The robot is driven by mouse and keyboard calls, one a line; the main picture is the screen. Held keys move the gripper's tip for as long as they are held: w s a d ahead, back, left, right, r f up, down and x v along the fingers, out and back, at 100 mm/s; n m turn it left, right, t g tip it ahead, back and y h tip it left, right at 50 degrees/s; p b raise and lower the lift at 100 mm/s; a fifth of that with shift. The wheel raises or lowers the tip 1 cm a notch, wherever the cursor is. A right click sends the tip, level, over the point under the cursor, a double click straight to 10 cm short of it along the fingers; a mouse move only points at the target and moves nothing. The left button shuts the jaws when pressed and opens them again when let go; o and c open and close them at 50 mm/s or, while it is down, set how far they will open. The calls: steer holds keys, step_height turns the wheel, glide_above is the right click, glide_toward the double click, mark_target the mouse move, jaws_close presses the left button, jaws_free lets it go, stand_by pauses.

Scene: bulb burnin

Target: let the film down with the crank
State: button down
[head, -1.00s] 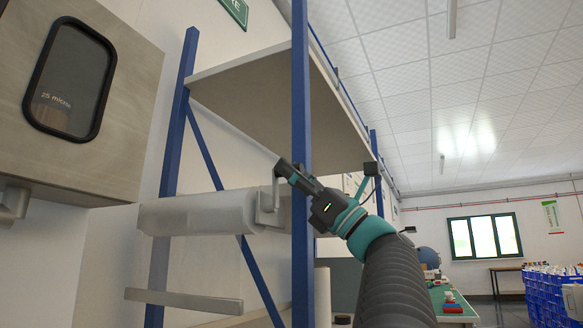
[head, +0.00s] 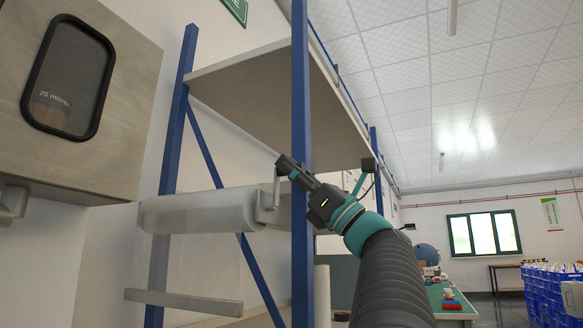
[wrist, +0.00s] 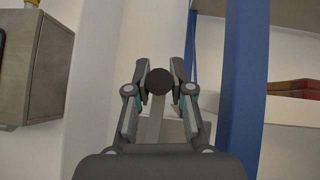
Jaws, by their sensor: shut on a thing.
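The film roll (head: 195,211) is a pale horizontal cylinder on the blue rack, below the shelf. The crank (head: 277,192) is a light grey arm at the roll's right end, pointing up. My gripper (head: 285,166) is at the top of the crank, beside the blue front post. In the wrist view, my gripper (wrist: 160,80) is shut on the crank's dark round knob (wrist: 159,82), with the crank arm running down below it. A pale bar (head: 183,302) lies below the roll. Any film between roll and bar is too faint to tell clearly.
The blue post (head: 302,190) stands close to my gripper and arm. A shelf board (head: 270,100) is above. A grey cabinet with a window (head: 70,80) hangs at left. A green-topped table (head: 450,300) and blue crates (head: 550,295) are at right.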

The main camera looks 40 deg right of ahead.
steer(key=shift+w+d+f+m+t+h+p, duration=0.2)
steer(key=shift+d+m+t+h+p, duration=0.4)
steer(key=shift+m+h, duration=1.55)
steer(key=shift+w+d+f+m+t+h+p, duration=0.2)
steer(key=shift+d+m+t+h+p, duration=0.4)
steer(key=shift+m+h, duration=1.55)
steer(key=shift+w+d+f+m+t+h+p, duration=0.1)
steer(key=shift+w+d+m+t+h+p, duration=0.2)
steer(key=shift+m+h+p, duration=1.2)
steer(key=shift+d+m+h+b, duration=0.1)
steer(key=shift+m+h+b, duration=0.45)
steer(key=shift+m, duration=0.55)
steer(key=c, duration=1)
jaws_free()
steer(key=shift+y, duration=0.35)
steer(key=shift+v, duration=4.1)
steer(key=shift+c, duration=0.3)
